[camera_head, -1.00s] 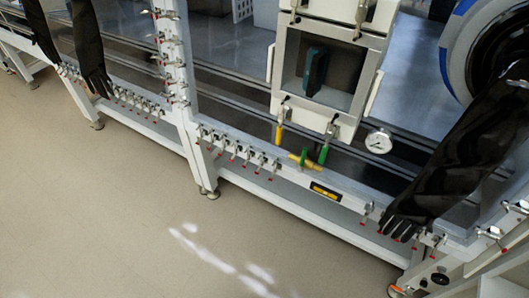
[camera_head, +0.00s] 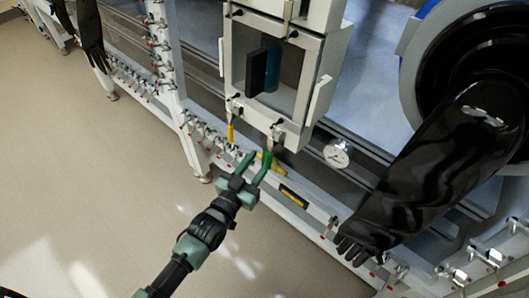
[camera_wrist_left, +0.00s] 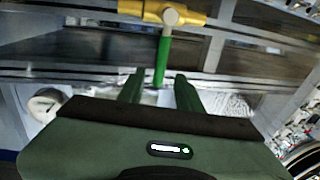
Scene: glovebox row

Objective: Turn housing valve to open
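The housing valve is a yellow body (camera_head: 278,170) with a green lever, on the front rail below the small chamber. In the left wrist view the yellow body (camera_wrist_left: 188,17) is at the top, and the green lever (camera_wrist_left: 162,62) points down from it. My left gripper (camera_head: 258,158) is open at the valve and partly hides it in the head view. In the left wrist view the gripper's dark green fingers (camera_wrist_left: 158,82) are apart, with the lever's lower end between their tips. A gap shows on each side.
A round gauge (camera_head: 337,154) and a black glove (camera_head: 440,165) are to the right. Small clamps (camera_head: 205,133) line the rail. The floor (camera_head: 80,170) at left is clear.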

